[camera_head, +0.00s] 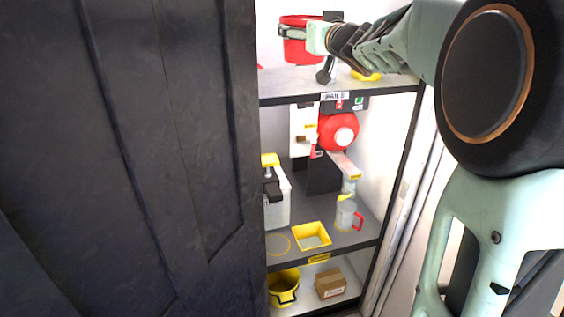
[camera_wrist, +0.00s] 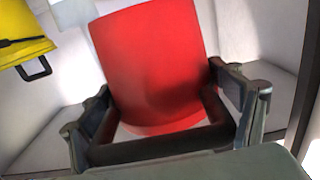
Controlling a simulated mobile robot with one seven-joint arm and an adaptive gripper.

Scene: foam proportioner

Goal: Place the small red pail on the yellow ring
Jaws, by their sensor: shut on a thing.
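The small red pail (camera_head: 302,50) is at the top of the cabinet, over the top shelf in the head view. My gripper (camera_head: 292,32) is shut on it; in the wrist view my gripper's fingers (camera_wrist: 162,88) flank the red pail (camera_wrist: 150,45) on both sides. I cannot tell for sure whether the pail's base clears the shelf. The yellow ring (camera_head: 289,238) is a thin outline lying flat on the middle shelf, well below the pail. Its left part is close to the dark door, and nothing stands on it.
A dark door (camera_head: 130,150) covers the left side. A yellow square tray (camera_head: 299,241) and a clear cup with red handle (camera_head: 345,214) stand right of the ring; a white container (camera_head: 279,208) stands behind it. The top shelf's edge (camera_head: 300,98) lies between pail and ring.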

